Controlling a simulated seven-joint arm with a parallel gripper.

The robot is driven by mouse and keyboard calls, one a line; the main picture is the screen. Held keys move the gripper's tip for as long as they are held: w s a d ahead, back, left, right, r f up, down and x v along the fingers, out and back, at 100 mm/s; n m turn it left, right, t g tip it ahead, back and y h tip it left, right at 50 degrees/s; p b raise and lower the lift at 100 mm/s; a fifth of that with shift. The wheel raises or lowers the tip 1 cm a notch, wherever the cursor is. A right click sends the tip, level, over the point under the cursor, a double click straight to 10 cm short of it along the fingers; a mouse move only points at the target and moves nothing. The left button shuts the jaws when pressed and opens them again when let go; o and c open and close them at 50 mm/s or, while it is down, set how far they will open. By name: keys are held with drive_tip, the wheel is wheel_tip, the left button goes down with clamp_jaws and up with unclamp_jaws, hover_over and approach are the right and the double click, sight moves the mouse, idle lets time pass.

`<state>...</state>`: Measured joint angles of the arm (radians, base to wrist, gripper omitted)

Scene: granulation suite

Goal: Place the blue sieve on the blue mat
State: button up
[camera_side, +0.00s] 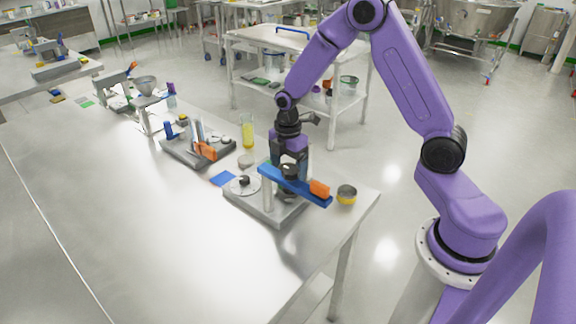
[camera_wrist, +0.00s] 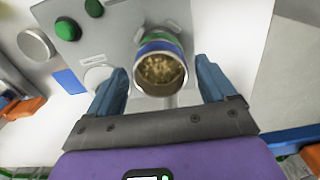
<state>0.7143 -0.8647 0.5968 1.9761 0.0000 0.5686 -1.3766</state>
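The blue sieve (camera_wrist: 160,66) is a round metal cup with a blue band and brownish granules inside, in the wrist view. My gripper (camera_wrist: 161,72) is open, with one finger on each side of the sieve and a visible gap to each. In the side view my gripper (camera_side: 289,167) points down over a grey apparatus at the table's right end; a blue bar hides its fingertips, and I cannot make out the sieve there. The blue mat (camera_side: 223,179) lies bare on the table, left of the apparatus. It also shows in the wrist view (camera_wrist: 69,81), left of the sieve.
The blue bar (camera_side: 276,178) with an orange end crosses close in front of my gripper. A beaker of yellow liquid (camera_side: 248,132) and a second apparatus (camera_side: 183,151) stand behind the mat. The table's left front is clear.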

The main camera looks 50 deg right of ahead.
wheel_tip(320, 180, up, 18)
drive_tip(key=f, duration=0.1)
drive_tip(key=s+a+m, duration=0.1)
drive_tip(key=s+a, duration=0.4)
drive_tip(key=s, duration=0.5)
drive_tip(key=s+a+f+m, duration=0.1)
drive_tip(key=s+a, duration=0.4)
drive_tip(key=s, duration=0.6)
drive_tip(key=shift+f+m, duration=0.3)
drive_tip(key=shift+m, duration=0.4)
drive_tip(key=shift+o, duration=0.5)
drive_tip(key=s+d+f+m, duration=0.1)
drive_tip(key=s+f, duration=0.1)
drive_tip(key=s, duration=0.5)
drive_tip(key=shift+s, duration=0.35)
drive_tip(key=shift+d, duration=0.1)
drive_tip(key=shift+r, duration=0.1)
